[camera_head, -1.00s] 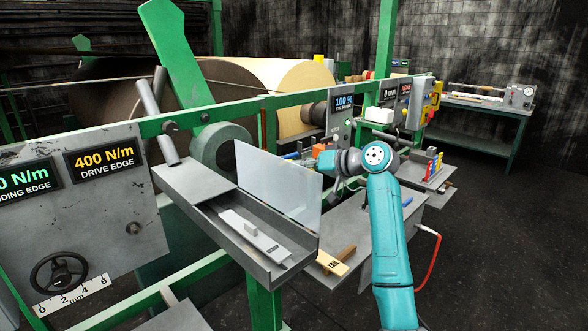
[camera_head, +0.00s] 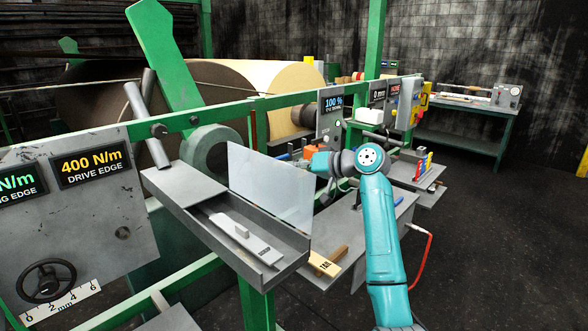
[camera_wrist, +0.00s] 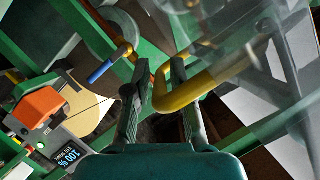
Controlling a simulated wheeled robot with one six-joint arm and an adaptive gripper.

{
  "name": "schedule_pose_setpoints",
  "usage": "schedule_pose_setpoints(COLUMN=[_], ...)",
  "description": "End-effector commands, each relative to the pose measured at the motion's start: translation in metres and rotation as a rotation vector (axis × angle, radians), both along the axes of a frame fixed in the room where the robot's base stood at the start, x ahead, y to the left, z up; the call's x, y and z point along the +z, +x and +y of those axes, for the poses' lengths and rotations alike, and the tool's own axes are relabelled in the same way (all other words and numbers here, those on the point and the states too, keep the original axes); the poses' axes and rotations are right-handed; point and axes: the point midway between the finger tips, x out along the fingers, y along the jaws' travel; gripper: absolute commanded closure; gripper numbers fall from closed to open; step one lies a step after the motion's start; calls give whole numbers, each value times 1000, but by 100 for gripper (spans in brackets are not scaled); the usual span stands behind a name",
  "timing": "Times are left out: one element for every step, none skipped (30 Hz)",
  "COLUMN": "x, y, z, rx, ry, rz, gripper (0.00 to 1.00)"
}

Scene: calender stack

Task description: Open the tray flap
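The grey tray (camera_head: 185,212) is a long open trough at the centre of the head view. A translucent panel, which looks like its flap (camera_head: 268,187), stands upright along its far side. A clear sheet (camera_wrist: 245,45), probably the same flap, fills the upper right of the wrist view. A bent yellow handle (camera_wrist: 205,84) shows there, crossing in front of my right finger. My gripper (camera_wrist: 154,75) has its fingers apart, with the handle's bend between them or just in front; contact cannot be told. In the head view my wrist is beside the flap's right edge and the fingers are not distinguishable.
A silver bar (camera_head: 240,236) lies in the tray. A grey shelf (camera_head: 380,222) with a tagged wooden piece (camera_head: 326,262) is to the right. A blue-tipped lever (camera_wrist: 103,69) is near my left finger. An orange box (camera_wrist: 40,106) sits beyond. Open floor lies at right.

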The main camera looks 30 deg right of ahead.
Motion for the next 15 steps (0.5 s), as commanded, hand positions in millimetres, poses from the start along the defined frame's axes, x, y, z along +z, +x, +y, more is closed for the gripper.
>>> schedule_pose_setpoints(x=[1,1,1,2,3,4,6,7,9,11,13,15,17,18,21], y=[-1,-1,-3,-5,-8,-12,-15,-19,-26,-30,-35,-42,-47,-52,-58], z=[-1,-1,-3,-4,-6,-8,-10,-13,-17,-21,-24,-28,-31,-34,-38], rx=[-1,-1,-1,-1,-1,-1,-1,-1,-3,-3,-3,-3,-3,-3,-3], ry=[0,0,0,1,1,0,0,0,-1,-1,0,0,-2,-2,-1], rz=[-1,-1,-1,-2,-2,-2,-2,-2,-2,-2,-1,-3,-2,-2,-2], gripper=[77,77,77,77,77,77,77,77,77,77,77,77,77,77,77])
